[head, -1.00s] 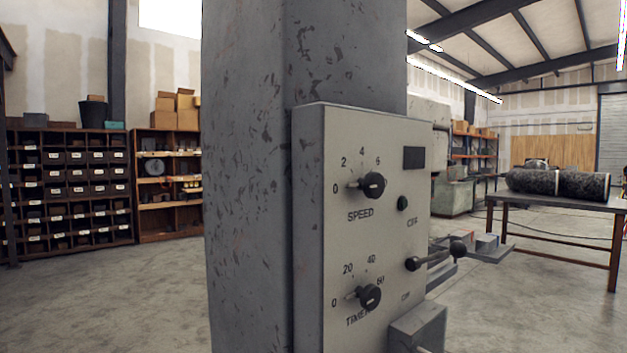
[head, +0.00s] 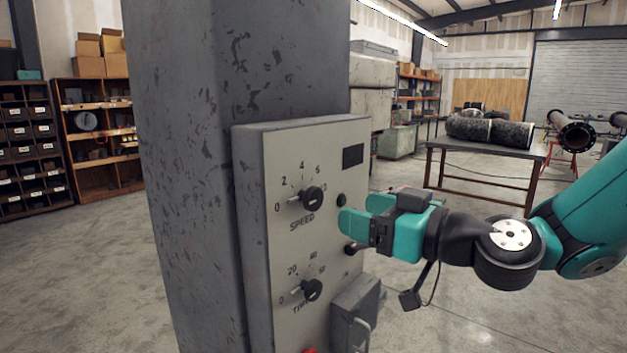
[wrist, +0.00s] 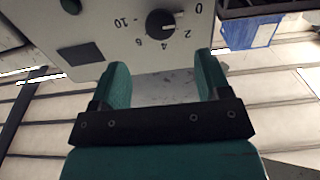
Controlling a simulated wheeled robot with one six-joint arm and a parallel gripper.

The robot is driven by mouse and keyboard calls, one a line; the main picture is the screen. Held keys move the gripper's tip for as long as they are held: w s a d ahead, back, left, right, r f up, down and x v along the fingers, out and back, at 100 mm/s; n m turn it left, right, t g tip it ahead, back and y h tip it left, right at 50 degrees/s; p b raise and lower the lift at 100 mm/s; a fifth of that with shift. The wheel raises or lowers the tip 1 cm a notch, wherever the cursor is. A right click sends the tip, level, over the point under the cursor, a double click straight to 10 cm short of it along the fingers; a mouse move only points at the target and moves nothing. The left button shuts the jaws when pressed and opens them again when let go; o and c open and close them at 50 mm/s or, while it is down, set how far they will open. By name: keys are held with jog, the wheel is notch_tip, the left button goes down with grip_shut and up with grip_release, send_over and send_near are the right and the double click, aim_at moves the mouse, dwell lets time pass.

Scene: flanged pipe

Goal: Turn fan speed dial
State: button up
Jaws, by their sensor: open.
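The speed dial (head: 312,197) is a black round knob with a pale pointer, on the upper part of a grey control panel (head: 255,215). Numbers curve around it and "SPEED" is printed below. In the wrist view the dial (wrist: 160,24) appears upside down, beyond the fingers and roughly midway between them, not touched. My gripper (head: 348,228) has teal fingers and is at the right of the dial in the head view, in front of the panel. In the wrist view my gripper (wrist: 160,82) is open and empty.
A second black dial, the timer (head: 312,290), sits below. A small dark button (head: 341,200) and a dark display (head: 353,155) are on the panel's right. A grey box with a handle (head: 357,315) juts out at lower right. The panel hangs on a scuffed grey column (head: 180,130).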

aim_at(317, 200)
jog(key=p+x, duration=0.5)
jog(key=x, duration=0.4)
jog(key=shift+w+a+r+p, duration=0.1)
jog(key=shift+a+p, duration=0.05)
jog(key=shift+p, duration=0.15)
jog(key=shift+w+a, duration=0.2)
jog(key=shift+a, duration=0.05)
jog(key=shift+c, duration=0.5)
jog(key=c, duration=0.8)
